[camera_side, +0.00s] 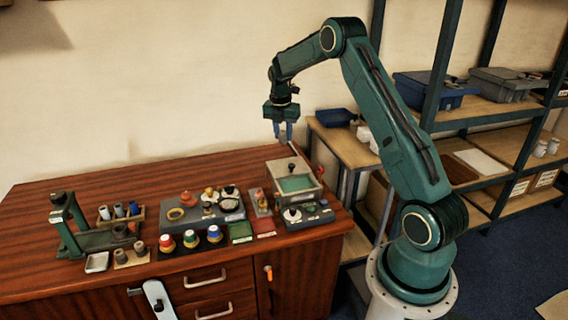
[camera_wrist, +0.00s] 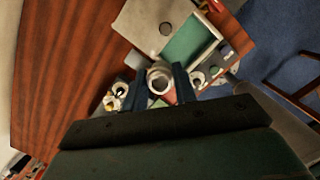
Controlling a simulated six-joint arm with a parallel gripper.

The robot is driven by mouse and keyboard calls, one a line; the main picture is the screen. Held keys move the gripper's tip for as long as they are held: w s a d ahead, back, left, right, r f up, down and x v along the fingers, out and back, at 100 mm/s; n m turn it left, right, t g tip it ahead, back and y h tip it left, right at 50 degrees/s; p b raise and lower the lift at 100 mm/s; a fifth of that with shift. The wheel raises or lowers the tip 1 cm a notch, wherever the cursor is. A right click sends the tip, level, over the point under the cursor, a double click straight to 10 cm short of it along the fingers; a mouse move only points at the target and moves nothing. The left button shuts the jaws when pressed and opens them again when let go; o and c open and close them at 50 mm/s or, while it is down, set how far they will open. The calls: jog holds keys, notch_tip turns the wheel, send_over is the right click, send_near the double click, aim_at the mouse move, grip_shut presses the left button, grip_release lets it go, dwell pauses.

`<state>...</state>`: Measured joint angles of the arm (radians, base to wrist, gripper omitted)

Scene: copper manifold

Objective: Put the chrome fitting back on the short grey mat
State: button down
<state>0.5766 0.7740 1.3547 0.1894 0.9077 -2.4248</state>
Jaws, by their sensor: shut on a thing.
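My gripper (camera_side: 284,134) is high above the bench, over the back of the lidded box, pointing down. In the wrist view my gripper (camera_wrist: 162,82) is shut on the chrome fitting (camera_wrist: 159,76), a pale round piece with an open ring end, held between the blue fingertips. In the side view the fitting is too small to make out. A grey mat (camera_side: 228,217) with several fittings and a brass ring lies mid-bench. I cannot tell for certain whether it is the short grey mat.
An open-topped box (camera_side: 309,177) with a green inside stands below my gripper. A dark panel (camera_side: 322,216) with a round knob is in front of it. Capped jars (camera_side: 191,239), a green press (camera_side: 68,225) and a rack of cylinders (camera_side: 137,214) stand farther left. The back left bench is clear.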

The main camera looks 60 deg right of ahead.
jog(key=w+a+f+n, duration=0.3)
jog(key=w+f, duration=0.6)
jog(key=f, duration=0.5)
jog(key=shift+w+a+f, duration=0.2)
jog(key=shift+a+f, duration=0.15)
jog(key=shift+a, duration=0.1)
jog(key=shift+f, duration=0.15)
jog(key=shift+f, duration=2)
jog(key=shift+f, duration=1.35)
jog(key=c, duration=0.6)
grip_release()
jog(key=shift+c, duration=0.2)
jog(key=shift+r, duration=0.1)
notch_tip(320, 180, up, 8)
